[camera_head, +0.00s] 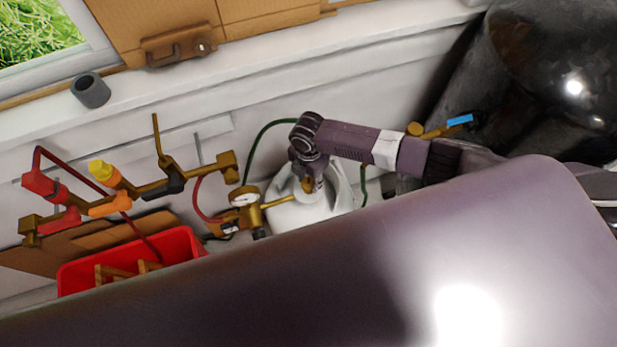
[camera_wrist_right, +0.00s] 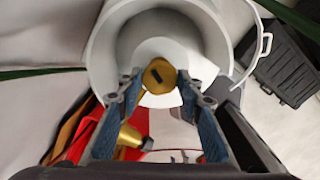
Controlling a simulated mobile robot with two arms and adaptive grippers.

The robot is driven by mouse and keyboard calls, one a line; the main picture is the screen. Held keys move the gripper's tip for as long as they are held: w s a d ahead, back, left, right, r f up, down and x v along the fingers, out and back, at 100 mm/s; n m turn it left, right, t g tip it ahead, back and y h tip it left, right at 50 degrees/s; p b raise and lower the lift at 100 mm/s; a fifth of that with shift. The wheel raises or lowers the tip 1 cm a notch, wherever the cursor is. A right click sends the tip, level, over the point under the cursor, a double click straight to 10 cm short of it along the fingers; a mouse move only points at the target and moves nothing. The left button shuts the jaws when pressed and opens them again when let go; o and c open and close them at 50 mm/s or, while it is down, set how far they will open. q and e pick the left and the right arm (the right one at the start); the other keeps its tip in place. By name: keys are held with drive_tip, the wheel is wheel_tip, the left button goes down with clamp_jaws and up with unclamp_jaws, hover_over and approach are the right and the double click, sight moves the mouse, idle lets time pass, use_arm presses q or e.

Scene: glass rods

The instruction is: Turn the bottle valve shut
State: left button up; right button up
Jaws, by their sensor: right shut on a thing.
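The white gas bottle (camera_head: 295,218) stands against the wall at the centre of the head view. In the right wrist view I look down on its round white collar (camera_wrist_right: 103,52). The brass bottle valve (camera_wrist_right: 158,77) has a round knob with a dark mark on top. My right gripper (camera_head: 308,187) points down over the bottle top. In the right wrist view its two fingers (camera_wrist_right: 158,84) are on either side of the knob, shut on it. The head view hides most of this contact. My left gripper is in neither view.
A brass regulator with a gauge (camera_head: 243,198) sits just left of the bottle. Brass pipework with coloured handles (camera_head: 120,190) runs along the wall. A red crate (camera_head: 75,277) stands at lower left. A large dark drum (camera_head: 560,70) fills the upper right. A green hose (camera_head: 258,142) curves behind the bottle.

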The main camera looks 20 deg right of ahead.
sight(309, 183)
drive_tip(key=m+p, duration=0.1)
drive_tip(key=m, duration=0.2)
drive_tip(key=shift+r, duration=0.15)
drive_tip(key=m+p, duration=0.1)
drive_tip(key=m, duration=0.2)
drive_tip(key=m+p, duration=0.1)
drive_tip(key=m, duration=0.2)
drive_tip(key=shift+m, duration=0.4)
drive_tip(key=shift+m+p, duration=0.65)
drive_tip(key=shift+m, duration=0.75)
drive_tip(key=shift+w, duration=0.1)
drive_tip(key=o, duration=1.1)
wheel_tip(309, 183, up, 12)
drive_tip(key=shift+f, duration=0.1)
